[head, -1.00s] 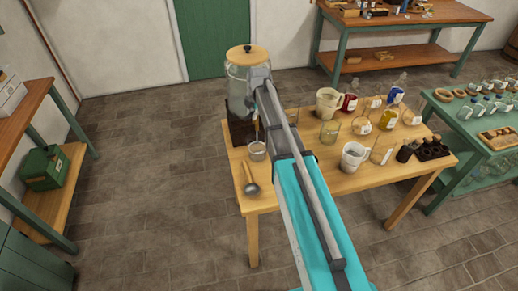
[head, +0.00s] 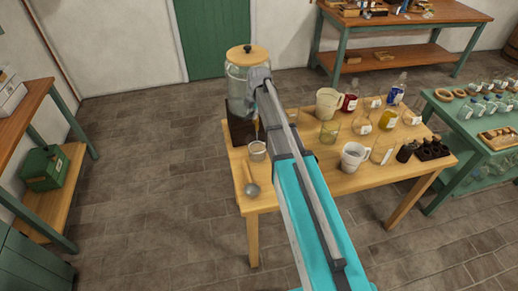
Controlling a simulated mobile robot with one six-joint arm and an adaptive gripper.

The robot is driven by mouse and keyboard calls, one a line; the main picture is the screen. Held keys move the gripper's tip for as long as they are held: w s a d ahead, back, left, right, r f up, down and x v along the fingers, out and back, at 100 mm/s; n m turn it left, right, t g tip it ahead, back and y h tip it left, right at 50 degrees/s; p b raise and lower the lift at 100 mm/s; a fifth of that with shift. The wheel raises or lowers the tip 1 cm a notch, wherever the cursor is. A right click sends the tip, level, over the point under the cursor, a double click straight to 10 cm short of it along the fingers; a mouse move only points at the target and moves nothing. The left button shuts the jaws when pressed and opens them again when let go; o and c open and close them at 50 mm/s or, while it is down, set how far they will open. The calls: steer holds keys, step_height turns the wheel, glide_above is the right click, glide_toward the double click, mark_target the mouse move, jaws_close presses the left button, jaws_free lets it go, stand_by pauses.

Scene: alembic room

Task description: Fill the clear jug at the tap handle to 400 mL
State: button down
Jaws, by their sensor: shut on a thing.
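A large clear glass dispenser with a wooden lid (head: 246,54) stands on a dark stand (head: 240,127) at the table's far left corner. A small clear vessel (head: 257,151), seemingly the jug, sits below the dispenser's front; its marks and fill level are too small to read. My gripper (head: 257,113) is at the dispenser's front, above this vessel. It is shut, apparently on the tap handle, but my arm hides most of the fingers and the handle. A thin brownish streak shows just above the vessel; I cannot tell if it is liquid or a part.
A ladle (head: 251,186) lies on the wooden table (head: 310,185) in front of the vessel. A green bench (head: 465,150) is farther right.

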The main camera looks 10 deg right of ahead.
steer(key=shift+w+m, duration=0.15)
steer(key=shift+m, duration=1.15)
steer(key=shift+w+a+m+h, duration=0.1)
steer(key=shift+m+h, duration=0.2)
steer(key=shift+m, duration=0.2)
stand_by(6.2)
